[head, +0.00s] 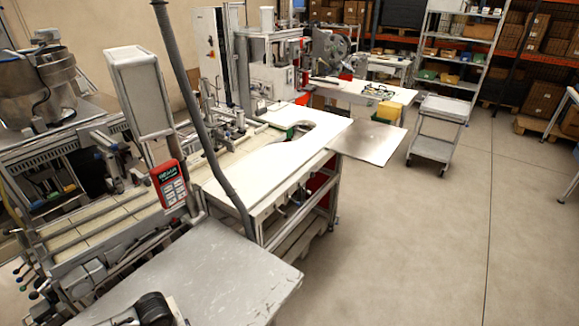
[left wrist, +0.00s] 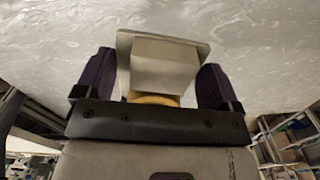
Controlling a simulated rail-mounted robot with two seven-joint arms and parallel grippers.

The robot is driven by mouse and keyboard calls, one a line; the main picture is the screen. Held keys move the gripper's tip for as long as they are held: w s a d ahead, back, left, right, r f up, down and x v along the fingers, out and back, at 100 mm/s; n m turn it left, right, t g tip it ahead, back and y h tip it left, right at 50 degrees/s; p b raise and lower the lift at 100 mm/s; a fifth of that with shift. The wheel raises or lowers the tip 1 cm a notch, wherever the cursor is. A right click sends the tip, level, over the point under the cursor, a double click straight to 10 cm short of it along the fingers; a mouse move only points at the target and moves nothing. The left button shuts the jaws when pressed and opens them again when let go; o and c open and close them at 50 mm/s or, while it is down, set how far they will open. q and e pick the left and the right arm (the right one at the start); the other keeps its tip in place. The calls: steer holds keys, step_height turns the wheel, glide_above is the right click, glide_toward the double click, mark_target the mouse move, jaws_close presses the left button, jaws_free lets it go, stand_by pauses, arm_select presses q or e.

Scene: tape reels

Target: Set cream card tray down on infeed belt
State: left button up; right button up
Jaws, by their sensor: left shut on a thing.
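In the left wrist view, my left gripper (left wrist: 156,82) has its two dark purple fingers on either side of a cream, open-box-shaped tray (left wrist: 163,65), shut on it. A small yellow part (left wrist: 153,99) shows between the tray and the black gripper body. A pale, mottled surface fills the view beyond the tray; the gap to it cannot be judged. In the head view, a cream-coloured belt (head: 108,219) runs along the machine at left; I cannot tell for sure that it is the infeed belt. Neither gripper is clearly visible there. My right gripper is not in view.
A grey worktop (head: 225,255) stands in front, with a black rounded object at its near edge. A grey post with a red control pendant (head: 169,184) rises beside the belt. A white table (head: 265,160) lies beyond. A trolley (head: 440,125) stands right; the floor there is open.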

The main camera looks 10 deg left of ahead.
arm_select(q)
steer(key=s+d+r+m, duration=0.4)
steer(key=d+r+m, duration=0.2)
steer(key=r, duration=0.1)
steer(key=w+d+r+m, duration=0.1)
steer(key=w+d+r, duration=0.25)
steer(key=r, duration=0.35)
steer(key=w+d+r+m, duration=0.1)
steer(key=w+d+r, duration=0.1)
steer(key=d+r, duration=0.3)
steer(key=w+d+r+m, duration=0.2)
steer(key=w+r, duration=0.1)
steer(key=r, duration=0.5)
steer(key=s+r+p, duration=0.4)
steer(key=r+p, duration=0.4)
steer(key=p, duration=0.2)
steer(key=s+r+p, duration=0.4)
steer(key=r+p, duration=0.5)
steer(key=p, duration=0.1)
steer(key=shift+s, duration=0.3)
